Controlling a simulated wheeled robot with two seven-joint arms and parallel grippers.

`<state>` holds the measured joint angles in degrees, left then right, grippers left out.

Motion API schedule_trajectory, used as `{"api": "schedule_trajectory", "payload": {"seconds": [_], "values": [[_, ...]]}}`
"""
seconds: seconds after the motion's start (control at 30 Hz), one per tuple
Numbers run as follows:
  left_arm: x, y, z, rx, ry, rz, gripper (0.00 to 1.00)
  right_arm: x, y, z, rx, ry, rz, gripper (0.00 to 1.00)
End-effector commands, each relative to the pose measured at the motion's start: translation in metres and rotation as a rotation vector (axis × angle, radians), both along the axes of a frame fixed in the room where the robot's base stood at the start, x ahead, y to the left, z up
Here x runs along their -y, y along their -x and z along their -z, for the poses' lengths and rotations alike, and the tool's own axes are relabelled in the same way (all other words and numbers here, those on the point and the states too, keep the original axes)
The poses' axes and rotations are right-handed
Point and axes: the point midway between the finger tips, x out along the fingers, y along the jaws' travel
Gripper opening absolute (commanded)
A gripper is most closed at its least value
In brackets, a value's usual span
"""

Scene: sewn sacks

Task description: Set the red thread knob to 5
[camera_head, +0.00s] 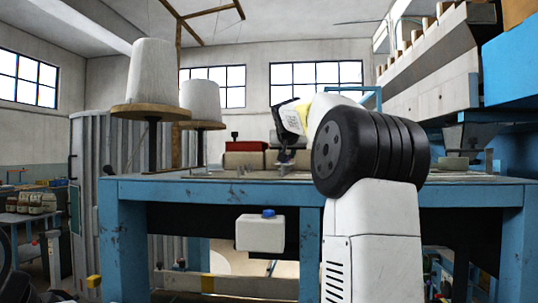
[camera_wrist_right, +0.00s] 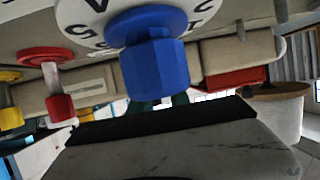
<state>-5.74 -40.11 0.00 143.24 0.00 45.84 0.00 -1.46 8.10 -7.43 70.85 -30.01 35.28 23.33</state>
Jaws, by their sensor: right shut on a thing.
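The red knob (camera_wrist_right: 60,106) stands in the left of the right wrist view, with a red disc and a pale stem. A blue knob (camera_wrist_right: 155,66) is large and close in the middle of that view, against a white dial (camera_wrist_right: 85,14) with dark marks. My right gripper (camera_wrist_right: 163,102) is at the blue knob and looks shut on it; the knob hides most of the fingertips. In the head view my right gripper (camera_head: 286,156) is above the blue workbench. The dial readings cannot be made out. My left gripper is not in view.
A yellow knob (camera_wrist_right: 11,117) stands beyond the red one. The blue workbench (camera_head: 200,188) spans the head view. Two white thread cones (camera_head: 152,72) on wooden discs stand at left. A tall machine part (camera_head: 435,75) is at right.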

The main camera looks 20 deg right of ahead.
Motion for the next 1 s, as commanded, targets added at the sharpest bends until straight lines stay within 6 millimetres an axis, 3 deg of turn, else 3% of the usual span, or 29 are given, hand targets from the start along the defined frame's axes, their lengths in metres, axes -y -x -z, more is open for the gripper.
{"api": "schedule_trajectory", "payload": {"seconds": [0.7, 1.0], "values": [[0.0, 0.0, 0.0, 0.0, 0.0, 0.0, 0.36, 0.0067, 0.001, 0.0057, -0.011, -0.008, -0.345, 0.0], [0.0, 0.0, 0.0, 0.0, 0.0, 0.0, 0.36, 0.0055, 0.001, 0.0048, -0.008, -0.003, -0.378, 0.0]]}}
